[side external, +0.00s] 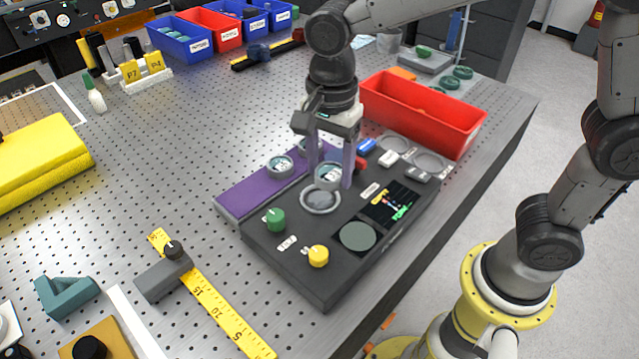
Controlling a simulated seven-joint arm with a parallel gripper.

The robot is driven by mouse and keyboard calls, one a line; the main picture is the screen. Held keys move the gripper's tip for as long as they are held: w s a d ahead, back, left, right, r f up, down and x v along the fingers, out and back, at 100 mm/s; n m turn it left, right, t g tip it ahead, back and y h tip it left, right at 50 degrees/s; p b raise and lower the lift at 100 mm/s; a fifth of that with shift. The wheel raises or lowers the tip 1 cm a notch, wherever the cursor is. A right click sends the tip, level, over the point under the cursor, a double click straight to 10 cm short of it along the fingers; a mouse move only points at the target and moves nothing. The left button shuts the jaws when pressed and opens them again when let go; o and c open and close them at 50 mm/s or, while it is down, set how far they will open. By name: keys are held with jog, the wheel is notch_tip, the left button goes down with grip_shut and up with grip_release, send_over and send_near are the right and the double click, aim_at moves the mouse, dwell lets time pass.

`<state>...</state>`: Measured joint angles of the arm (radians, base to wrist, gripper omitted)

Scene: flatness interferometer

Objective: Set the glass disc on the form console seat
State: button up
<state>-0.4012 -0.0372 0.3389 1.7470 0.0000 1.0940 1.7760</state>
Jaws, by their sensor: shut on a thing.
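My gripper (331,172) points down over the dark console (290,262), its two purple-grey fingers shut on a small round glass disc (327,177) with a pale rim. The disc is held just above and behind a round grey ring seat (320,200) on the console; I cannot tell the exact gap. Which seat is the form one is too small to read. Another similar disc (279,165) sits on the purple strip (240,198).
A green knob (274,220), a yellow knob (318,256) and a dark screen (393,202) are on the console. A red bin (420,112) stands behind it. A yellow ruler (215,300) lies in front at left.

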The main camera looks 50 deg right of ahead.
aim_at(320, 170)
jog(key=shift+w+a+f, duration=0.2)
jog(key=shift+w+f, duration=0.25)
jog(key=shift+f, duration=0.1)
jog(key=f, duration=0.3)
jog(key=shift+w+a, duration=0.15)
jog(key=shift+w, duration=0.15)
jog(key=shift+f, duration=0.45)
jog(key=shift+f, duration=0.15)
